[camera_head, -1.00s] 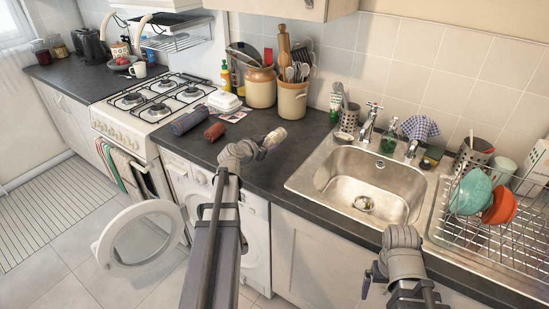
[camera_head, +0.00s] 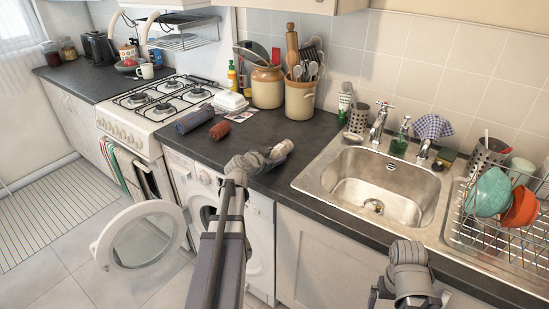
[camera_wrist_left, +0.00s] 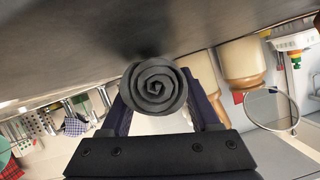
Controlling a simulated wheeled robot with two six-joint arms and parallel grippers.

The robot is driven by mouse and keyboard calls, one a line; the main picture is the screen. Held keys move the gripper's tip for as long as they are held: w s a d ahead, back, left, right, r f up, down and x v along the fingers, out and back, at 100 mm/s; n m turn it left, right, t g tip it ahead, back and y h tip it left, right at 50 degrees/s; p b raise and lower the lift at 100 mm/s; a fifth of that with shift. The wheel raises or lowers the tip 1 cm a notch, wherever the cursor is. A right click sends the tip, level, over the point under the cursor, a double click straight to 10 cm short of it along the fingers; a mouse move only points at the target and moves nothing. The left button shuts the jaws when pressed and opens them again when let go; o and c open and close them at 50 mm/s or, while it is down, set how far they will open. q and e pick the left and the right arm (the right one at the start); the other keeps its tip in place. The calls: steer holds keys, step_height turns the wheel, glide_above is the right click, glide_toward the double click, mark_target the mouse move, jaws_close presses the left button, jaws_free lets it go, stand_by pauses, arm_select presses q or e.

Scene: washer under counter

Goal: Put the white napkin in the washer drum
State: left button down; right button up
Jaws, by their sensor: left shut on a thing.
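The white napkin (camera_head: 284,148) is a pale roll at the counter, left of the sink in the head view. My left gripper (camera_head: 276,154) is shut on it, with dark fingers around it. In the left wrist view the roll's spiral end (camera_wrist_left: 155,88) looks dark grey in shadow, between the two fingers, close to the counter surface. Whether it still touches the counter is unclear. The washer (camera_head: 259,238) stands under the counter with its round door (camera_head: 181,238) swung open to the left. My left arm partly covers the drum opening. My right gripper is not visible; only part of that arm shows.
A blue-grey roll (camera_head: 194,119) and a red roll (camera_head: 219,130) lie on the counter (camera_head: 255,130) to the left. Utensil jars (camera_head: 299,99) stand behind. The sink (camera_head: 370,185) and dish rack (camera_head: 500,235) are to the right, the stove (camera_head: 160,100) to the left.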

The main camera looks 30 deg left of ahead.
arm_select(q)
steer(key=shift+f+b, duration=0.3)
steer(key=shift+c, duration=0.6)
jaws_free()
steer(key=shift+r, duration=0.1)
